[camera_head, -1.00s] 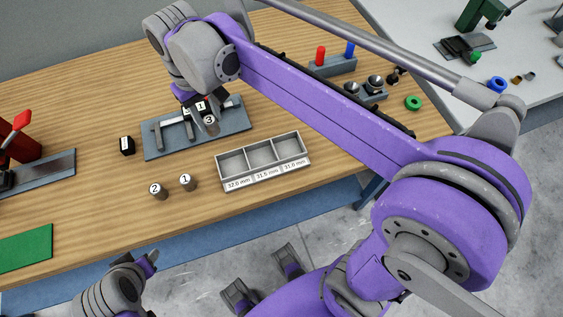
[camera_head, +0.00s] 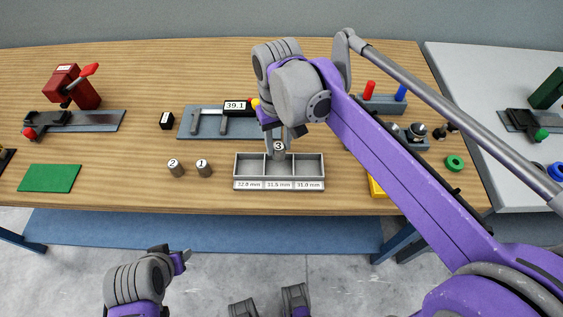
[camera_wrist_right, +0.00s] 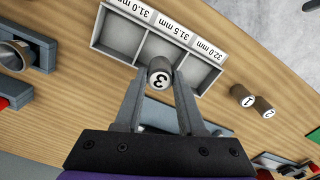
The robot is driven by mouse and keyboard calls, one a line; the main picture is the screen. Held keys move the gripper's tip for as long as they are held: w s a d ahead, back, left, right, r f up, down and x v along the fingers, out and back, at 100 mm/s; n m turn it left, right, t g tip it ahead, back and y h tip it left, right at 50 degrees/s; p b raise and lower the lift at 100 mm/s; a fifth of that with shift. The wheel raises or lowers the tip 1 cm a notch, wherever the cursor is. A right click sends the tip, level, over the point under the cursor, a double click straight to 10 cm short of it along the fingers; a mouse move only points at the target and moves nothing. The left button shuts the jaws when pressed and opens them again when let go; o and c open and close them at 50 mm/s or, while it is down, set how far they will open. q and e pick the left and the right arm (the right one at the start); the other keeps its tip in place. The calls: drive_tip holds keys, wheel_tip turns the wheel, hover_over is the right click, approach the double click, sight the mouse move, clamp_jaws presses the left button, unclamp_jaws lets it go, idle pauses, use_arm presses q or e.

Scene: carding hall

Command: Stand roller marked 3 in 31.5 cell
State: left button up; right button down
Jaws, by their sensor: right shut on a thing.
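Roller 3 (camera_head: 279,149), a grey cylinder with a white numbered top, is upright between the fingers of my right gripper (camera_head: 275,143). It shows over the middle cell of the grey three-cell tray (camera_head: 235,172), the cell labelled 31.5 mm. In the right wrist view, roller 3 (camera_wrist_right: 160,75) overlaps that same cell of the tray (camera_wrist_right: 96,28); its lower end is hidden, so I cannot tell whether it touches the floor. The outer cells look empty. My left gripper (camera_head: 182,262) is low in front of the bench, its jaws unclear.
Rollers 2 (camera_head: 175,168) and 1 (camera_head: 204,168) stand left of the tray. Behind is a caliper (camera_head: 209,121) on a grey plate, its display reading 39.1. A yellow object (camera_head: 377,187) lies right of the tray, partly behind my arm. A green mat (camera_head: 49,178) lies far left.

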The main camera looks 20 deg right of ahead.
sight(279, 158)
drive_tip(key=shift+f+b, duration=0.3)
drive_tip(key=shift+f, duration=2.7)
drive_tip(key=shift+f, duration=0.15)
drive_tip(key=c, duration=0.8)
unclamp_jaws()
wheel_tip(279, 158, up, 12)
drive_tip(key=shift+r+p, duration=0.2)
drive_tip(key=shift+p, duration=0.55)
